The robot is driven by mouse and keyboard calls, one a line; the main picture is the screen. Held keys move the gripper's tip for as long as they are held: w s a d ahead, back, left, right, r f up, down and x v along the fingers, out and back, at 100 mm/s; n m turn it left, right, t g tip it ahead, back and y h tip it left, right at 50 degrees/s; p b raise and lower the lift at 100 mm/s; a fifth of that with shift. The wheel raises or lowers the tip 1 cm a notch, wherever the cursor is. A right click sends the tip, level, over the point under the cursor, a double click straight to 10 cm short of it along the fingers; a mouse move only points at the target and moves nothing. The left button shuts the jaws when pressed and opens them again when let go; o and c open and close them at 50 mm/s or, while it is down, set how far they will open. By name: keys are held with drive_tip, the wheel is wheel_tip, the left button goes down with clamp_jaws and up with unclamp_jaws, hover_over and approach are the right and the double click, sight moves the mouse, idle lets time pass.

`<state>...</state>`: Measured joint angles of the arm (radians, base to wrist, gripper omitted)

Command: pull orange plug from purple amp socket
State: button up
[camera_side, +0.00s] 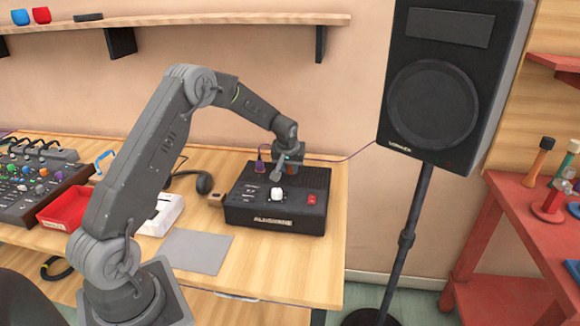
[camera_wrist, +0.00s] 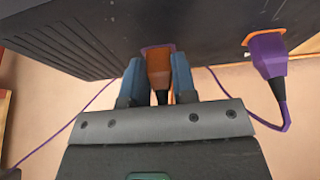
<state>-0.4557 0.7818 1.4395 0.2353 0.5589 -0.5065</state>
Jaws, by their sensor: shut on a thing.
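The black amp (camera_side: 278,202) stands on the wooden bench, and its socket side fills the top of the wrist view (camera_wrist: 95,35). The orange plug (camera_wrist: 159,68) meets the purple-rimmed socket (camera_wrist: 157,47) on that side. I cannot tell how deep it sits. My gripper (camera_wrist: 156,72) is shut on the orange plug, with one blue finger on each side of it. In the side view my gripper (camera_side: 289,168) is at the back edge of the amp, and it mostly hides the plug. A dark cable leaves the plug between the fingers.
A purple plug (camera_wrist: 268,54) sits in an orange-rimmed socket (camera_wrist: 250,38) beside the orange one, its cable hanging in a loop. A speaker (camera_side: 435,80) on a stand is at right. A mixer (camera_side: 35,180) and red tray (camera_side: 64,207) are at left.

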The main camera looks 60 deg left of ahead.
drive_tip(key=shift+r, duration=0.2)
drive_tip(key=shift+r, duration=0.75)
drive_tip(key=shift+r, duration=0.2)
drive_tip(key=shift+r, duration=1.45)
